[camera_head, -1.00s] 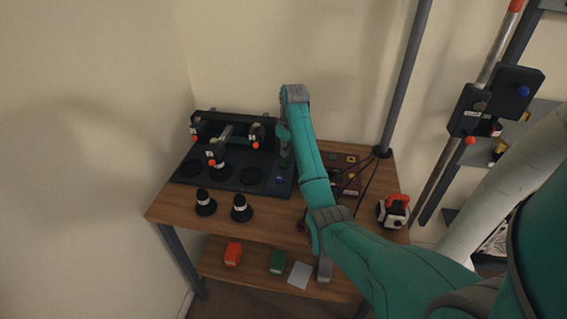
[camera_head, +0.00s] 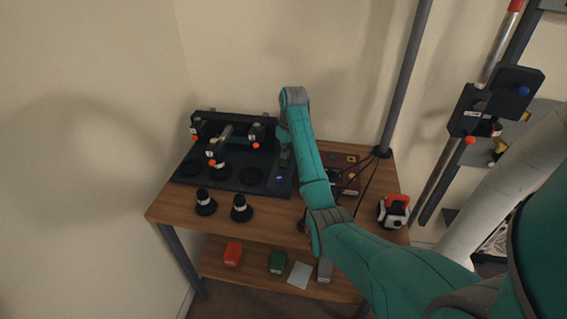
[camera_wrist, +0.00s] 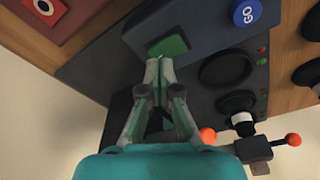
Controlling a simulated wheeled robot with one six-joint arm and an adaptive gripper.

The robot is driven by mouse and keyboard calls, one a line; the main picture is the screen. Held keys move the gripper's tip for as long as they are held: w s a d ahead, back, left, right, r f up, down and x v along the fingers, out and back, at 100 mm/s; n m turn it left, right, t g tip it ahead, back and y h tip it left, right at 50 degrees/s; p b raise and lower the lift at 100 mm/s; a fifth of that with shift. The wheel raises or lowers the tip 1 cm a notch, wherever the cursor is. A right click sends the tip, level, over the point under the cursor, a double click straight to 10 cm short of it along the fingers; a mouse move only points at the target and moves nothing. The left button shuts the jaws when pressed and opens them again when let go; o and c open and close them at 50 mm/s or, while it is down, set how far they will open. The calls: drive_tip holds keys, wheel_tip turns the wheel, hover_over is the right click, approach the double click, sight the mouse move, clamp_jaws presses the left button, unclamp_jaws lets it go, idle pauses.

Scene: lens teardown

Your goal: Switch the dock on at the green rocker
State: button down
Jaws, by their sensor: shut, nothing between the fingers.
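The dock (camera_head: 228,184) is a black unit at the back left of the wooden table. In the wrist view, the green rocker (camera_wrist: 170,47) sits on a dark raised box (camera_wrist: 206,25) at the dock's edge, beside a blue button marked GO (camera_wrist: 247,12). My gripper (camera_wrist: 158,59) is shut and empty. Its fingertips are at the edge of the green rocker and overlap it in the picture; I cannot tell whether they touch. In the head view, my gripper (camera_head: 284,160) is over the right part of the dock, and the rocker is hidden there.
Two black-and-white cylinders (camera_head: 240,209) stand in front of the dock. Clamps with orange knobs (camera_head: 255,144) rise at its back. A red panel (camera_wrist: 50,20) lies beside the dock. A red-and-white device (camera_head: 393,211) and a grey post (camera_head: 400,90) stand at the right.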

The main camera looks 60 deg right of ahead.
drive_tip(key=shift+f, duration=0.8)
idle(0.4)
drive_tip(key=shift+r, duration=0.1)
idle(0.4)
